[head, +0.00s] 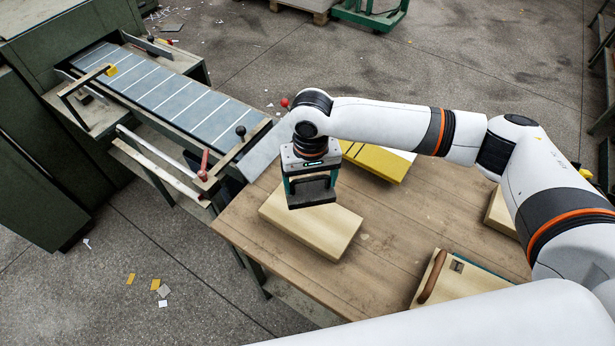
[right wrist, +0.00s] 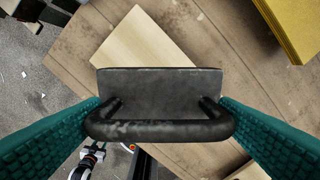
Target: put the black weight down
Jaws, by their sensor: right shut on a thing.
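The black weight (head: 312,195) is a dark block with a bar handle on top. My right gripper (head: 310,181) is shut on that handle. In the right wrist view the weight (right wrist: 160,90) hangs level between the two green-lined fingers (right wrist: 160,126). It appears to be held above a pale wooden board (head: 315,228) on the table. The same board shows beyond the weight in the right wrist view (right wrist: 143,42). The gap below the weight is hard to judge. My left gripper is not in view.
The wooden table (head: 390,235) also bears a yellow stack (head: 382,162) behind the weight and a wooden piece with a brown handle (head: 430,280) at the front right. The feeder bed (head: 180,95) with its knobbed levers lies to the left. Bare tabletop lies right of the board.

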